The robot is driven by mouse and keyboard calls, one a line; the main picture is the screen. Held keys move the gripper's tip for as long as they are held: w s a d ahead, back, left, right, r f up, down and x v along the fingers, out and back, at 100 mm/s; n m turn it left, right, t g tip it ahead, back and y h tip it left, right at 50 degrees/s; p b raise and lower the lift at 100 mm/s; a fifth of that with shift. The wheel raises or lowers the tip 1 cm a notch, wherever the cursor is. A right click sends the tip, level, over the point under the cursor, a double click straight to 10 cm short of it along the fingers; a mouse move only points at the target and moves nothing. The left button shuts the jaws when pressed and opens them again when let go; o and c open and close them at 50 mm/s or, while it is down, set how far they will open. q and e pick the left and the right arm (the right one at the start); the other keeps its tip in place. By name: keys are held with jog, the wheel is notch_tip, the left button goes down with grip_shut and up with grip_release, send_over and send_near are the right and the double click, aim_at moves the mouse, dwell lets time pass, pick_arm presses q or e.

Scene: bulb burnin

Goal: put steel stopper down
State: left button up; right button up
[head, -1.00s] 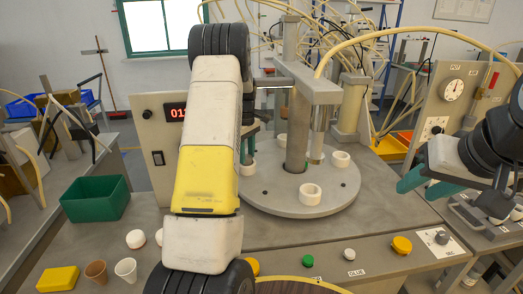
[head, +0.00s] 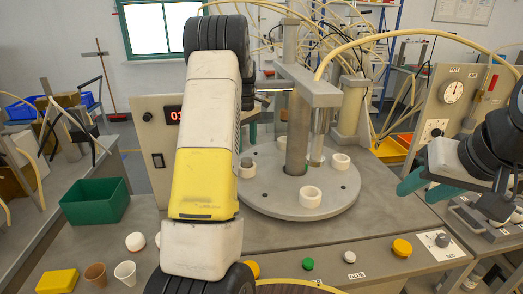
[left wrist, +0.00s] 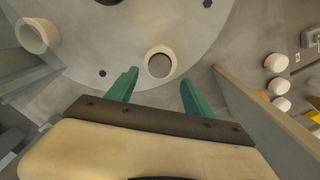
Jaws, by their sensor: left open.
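A grey steel stopper (head: 246,162) appears to sit in a white ring holder (head: 248,171) on the round grey turntable (head: 285,207). In the left wrist view, the ring (left wrist: 149,58) has a grey round top (left wrist: 160,65) inside it, probably the stopper. My left gripper (left wrist: 160,88) is open, its teal fingers apart and clear of the ring. In the head view, my left arm hides most of this gripper, and only a bit of teal (head: 252,131) shows above the ring. My right gripper (head: 418,188) is at the right, its teal fingers apart with nothing visible between them.
Other white rings (head: 310,196) (head: 341,162) stand on the turntable around a steel column (head: 297,130) with an overhead arm. A green bin (head: 95,201), yellow box (head: 57,281) and two cups (head: 125,271) are at the left. Buttons (head: 402,247) line the front.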

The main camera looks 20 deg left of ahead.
aim_at(247, 160)
pick_arm(q)
notch_tip(247, 160, up, 6)
jog(key=s+d+r+m+t+h, duration=0.1)
jog(key=s+d+r+m+t, duration=0.1)
jog(key=s+d+r+m, duration=0.45)
jog(key=s+d+r+m+t, duration=0.1)
jog(key=s+d+r, duration=0.35)
jog(key=s, duration=0.55)
jog(key=s+d+f+m+t, duration=0.1)
jog(key=s+d+m, duration=0.2)
jog(key=s, duration=0.5)
jog(key=s+d+f+m+t+h, duration=0.1)
jog(key=s+d+f+m+t, duration=0.1)
jog(key=s, duration=0.6)
jog(key=shift+s+d+m, duration=0.25)
jog(key=shift+d+m, duration=0.55)
jog(key=shift+m, duration=0.35)
